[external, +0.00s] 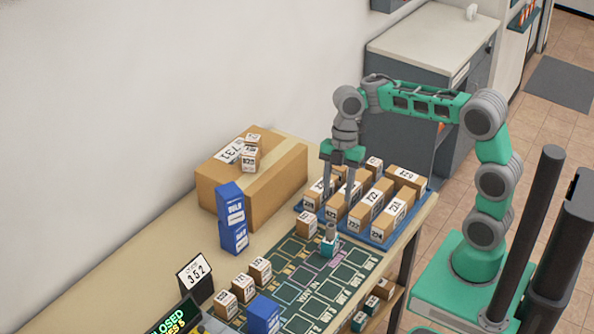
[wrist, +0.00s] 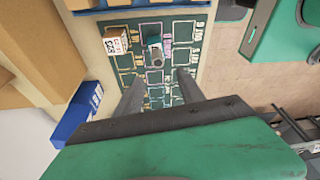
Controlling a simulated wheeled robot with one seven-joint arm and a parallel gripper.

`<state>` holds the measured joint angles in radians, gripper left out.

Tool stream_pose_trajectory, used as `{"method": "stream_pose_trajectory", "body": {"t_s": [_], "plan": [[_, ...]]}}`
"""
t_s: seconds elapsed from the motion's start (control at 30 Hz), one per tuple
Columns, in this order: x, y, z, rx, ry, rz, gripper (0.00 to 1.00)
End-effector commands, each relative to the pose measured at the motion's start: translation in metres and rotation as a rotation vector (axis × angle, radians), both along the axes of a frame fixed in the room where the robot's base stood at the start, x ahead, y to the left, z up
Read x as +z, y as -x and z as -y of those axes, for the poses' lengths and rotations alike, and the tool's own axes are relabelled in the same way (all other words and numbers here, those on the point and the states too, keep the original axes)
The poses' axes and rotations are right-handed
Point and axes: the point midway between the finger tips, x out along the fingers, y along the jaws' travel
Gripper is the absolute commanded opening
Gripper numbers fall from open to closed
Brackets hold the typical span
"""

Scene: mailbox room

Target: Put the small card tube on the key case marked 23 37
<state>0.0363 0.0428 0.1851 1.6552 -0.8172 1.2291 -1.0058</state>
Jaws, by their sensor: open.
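A small grey cylinder, which looks like the card tube (external: 331,230), stands on or against a small teal and white box (external: 329,247) on the green marked mat. The tube (wrist: 158,59) and the teal box (wrist: 153,40) also show in the wrist view, beyond my fingertips. The box may be the key case; I cannot read its number. My gripper (external: 340,205) points down, open and empty, above and apart from the tube. In the wrist view its two fingers (wrist: 159,92) are spread apart with the mat below.
A blue tray (external: 374,241) with several labelled cartons stands behind the mat (external: 318,295). A brown box (external: 283,177) and blue boxes (external: 233,236) stand to the left. A small carton (external: 306,226) is close to the tube. More cartons line the mat's left side.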

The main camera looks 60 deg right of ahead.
Motion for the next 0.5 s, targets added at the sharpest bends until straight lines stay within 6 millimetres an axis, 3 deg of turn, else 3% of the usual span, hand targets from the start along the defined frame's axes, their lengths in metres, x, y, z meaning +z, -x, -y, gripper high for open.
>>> {"method": "stream_pose_trajectory", "body": {"t_s": [0.13,0.2,0.3,0.4,0.5], "plan": [[0.005,0.046,0.019,-0.699,0.022,0.007,0.46],[-0.005,0.069,0.040,-1.052,0.016,0.019,0.46],[-0.022,0.097,0.072,-1.450,-0.008,0.045,0.46],[-0.033,0.113,0.093,-1.668,-0.029,0.066,0.46],[-0.037,0.117,0.100,-1.734,-0.036,0.072,0.46]]}}
